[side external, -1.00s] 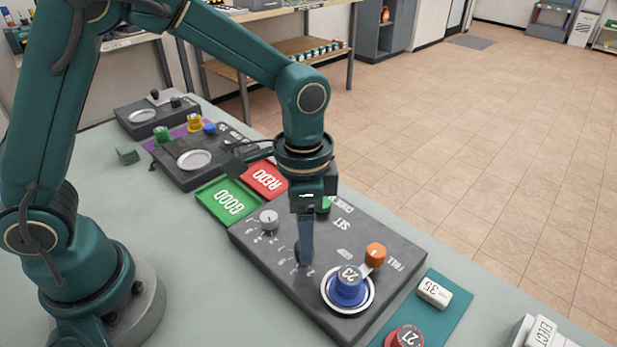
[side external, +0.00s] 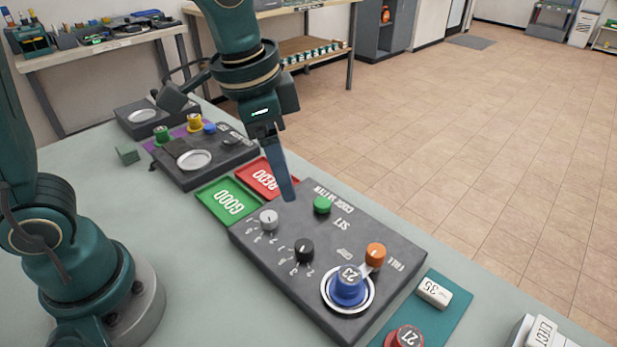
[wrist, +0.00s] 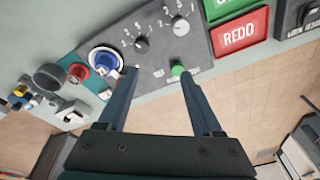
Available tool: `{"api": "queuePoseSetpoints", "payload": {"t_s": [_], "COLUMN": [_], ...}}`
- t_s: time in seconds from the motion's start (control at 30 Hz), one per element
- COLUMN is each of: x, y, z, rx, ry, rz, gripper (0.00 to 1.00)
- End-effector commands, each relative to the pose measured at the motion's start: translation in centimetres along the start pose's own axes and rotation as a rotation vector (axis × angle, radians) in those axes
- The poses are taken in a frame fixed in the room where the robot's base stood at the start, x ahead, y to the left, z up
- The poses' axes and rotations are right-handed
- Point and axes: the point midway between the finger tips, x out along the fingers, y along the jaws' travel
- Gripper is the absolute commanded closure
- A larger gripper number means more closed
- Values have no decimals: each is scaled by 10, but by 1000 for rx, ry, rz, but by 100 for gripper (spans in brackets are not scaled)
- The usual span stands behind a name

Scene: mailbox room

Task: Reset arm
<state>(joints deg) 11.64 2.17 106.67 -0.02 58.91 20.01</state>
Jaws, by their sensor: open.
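My gripper (side external: 287,198) is open and empty, raised above the back left part of the dark control panel (side external: 290,266). In the wrist view my gripper's two fingers (wrist: 165,78) are spread apart over the panel, with nothing between them. The panel carries a black knob (side external: 305,249), a white knob (side external: 269,219), a green button (side external: 322,205) and an orange knob (side external: 375,253). A blue piece marked 23 (side external: 349,287) stands in the white ring at the panel's front right. The fingers look apart from the panel.
A green GOOD tray (side external: 228,203) and a red REDO tray (side external: 262,178) lie left of the panel. Another dark panel (side external: 205,165) stands behind them. A teal mat (side external: 440,282) holds a white block marked 35 (side external: 434,292) and a red piece marked 27 (side external: 406,337).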

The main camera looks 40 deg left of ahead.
Motion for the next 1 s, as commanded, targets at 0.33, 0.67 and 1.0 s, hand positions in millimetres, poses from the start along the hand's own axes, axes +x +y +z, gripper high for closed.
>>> {"api": "queuePoseSetpoints", "payload": {"t_s": [0.33,0.67,1.0], "x": [-46,-30,-28], "y": [-9,4,4], "z": [64,107,107], "rx": [-287,-502,-540], "ry": [205,265,263], "rz": [-108,-126,-119], "gripper": [33,33,33]}}
